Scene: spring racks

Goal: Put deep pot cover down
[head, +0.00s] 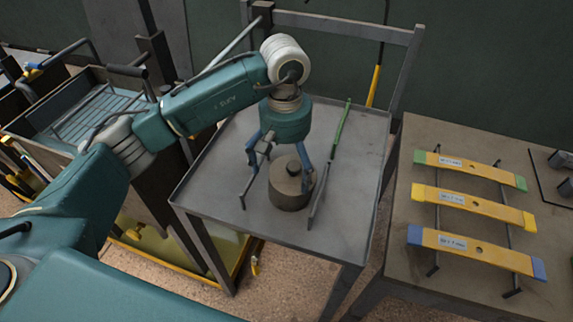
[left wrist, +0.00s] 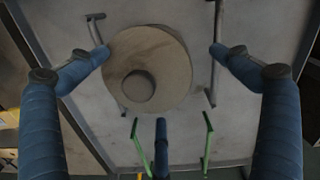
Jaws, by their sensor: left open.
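The deep pot cover (head: 290,190), a round grey-brown drum with a dark knob on top, appears to stand upright on the grey metal table (head: 345,235). My left gripper (head: 284,165) points down over it with its fingers spread. In the left wrist view the cover's round top (left wrist: 170,55) and knob lie between the two upper fingers, with a third finger below. The fingers look apart from the cover there, though the head view cannot settle contact on every side. My right gripper is not in view.
A table on the right (head: 410,255) holds yellow bars (head: 475,205) on rods. A cart with a tray (head: 95,115) stands left. The table's front is clear.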

